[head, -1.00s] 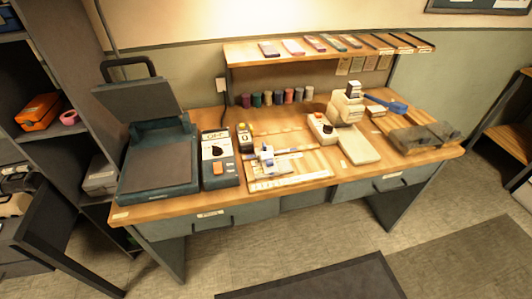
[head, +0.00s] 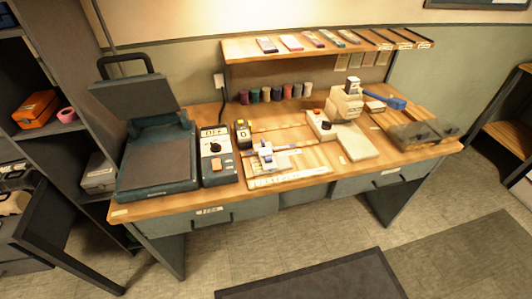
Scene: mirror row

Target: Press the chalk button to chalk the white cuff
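A small white box (head: 320,124) with a dark round button (head: 326,125) and a red spot stands right of the middle of the workbench. It sits beside a cream machine (head: 345,104) with a pale flat plate (head: 357,142) in front. I cannot tell for sure whether this is the chalk button. A white and blue piece (head: 266,154) sits on a pale ruled board at the bench's middle; I cannot make out whether it is the white cuff. Neither of my grippers is in view.
A dark teal press (head: 157,160) with a raised lid stands at the bench's left, beside a control box (head: 217,155) with an orange button. Several small jars line the back under a shelf (head: 290,47). A wooden block with grey parts (head: 422,134) is at right.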

